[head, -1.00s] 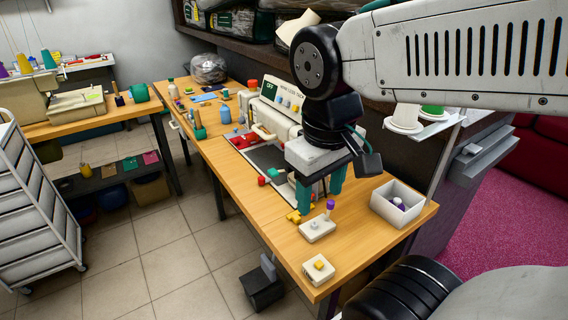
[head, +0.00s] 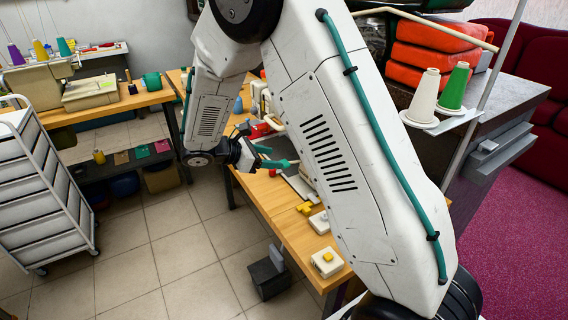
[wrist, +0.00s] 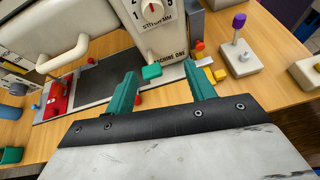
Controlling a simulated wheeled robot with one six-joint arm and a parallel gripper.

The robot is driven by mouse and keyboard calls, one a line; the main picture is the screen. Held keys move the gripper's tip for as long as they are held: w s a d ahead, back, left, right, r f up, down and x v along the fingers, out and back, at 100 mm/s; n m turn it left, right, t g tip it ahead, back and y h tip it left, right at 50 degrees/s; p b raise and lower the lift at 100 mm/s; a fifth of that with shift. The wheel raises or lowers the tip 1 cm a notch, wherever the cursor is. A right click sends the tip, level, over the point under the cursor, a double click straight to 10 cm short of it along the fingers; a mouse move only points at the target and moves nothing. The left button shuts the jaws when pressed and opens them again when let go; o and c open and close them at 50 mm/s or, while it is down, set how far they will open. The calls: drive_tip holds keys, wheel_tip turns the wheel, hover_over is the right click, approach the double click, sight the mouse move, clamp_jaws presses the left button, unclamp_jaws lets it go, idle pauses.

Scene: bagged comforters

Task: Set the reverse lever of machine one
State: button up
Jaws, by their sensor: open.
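Machine one (wrist: 180,48), a cream sewing machine with a stitch dial, fills the top of the wrist view. A teal block-shaped knob (wrist: 152,72) sits low on its front end, and an orange-red knob (wrist: 199,45) is on its right side. I cannot tell for sure which one is the reverse lever. My gripper (wrist: 161,72) is open and empty, its teal fingers pointing at the machine's end. The teal knob appears between the fingertips, but I see no contact. In the head view my gripper (head: 274,157) is at the table's left edge; my arm hides most of the machine.
A purple-topped joystick box (wrist: 240,55) stands right of the machine, with a yellow piece (wrist: 215,74) nearby. A yellow-button box (head: 327,262) is at the table's near end. Tiled floor (head: 180,250) is open at left.

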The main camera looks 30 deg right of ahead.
sight(292, 162)
drive_tip(key=shift+n+t+h, duration=0.3)
drive_tip(key=shift+n, duration=0.5)
drive_tip(key=d+f, duration=0.2)
drive_tip(key=w+d+f, duration=0.1)
drive_tip(key=d+f, duration=0.1)
drive_tip(key=w+d+f, duration=0.1)
drive_tip(key=d, duration=0.1)
drive_tip(key=shift+d+f, duration=0.3)
drive_tip(key=shift+f, duration=0.1)
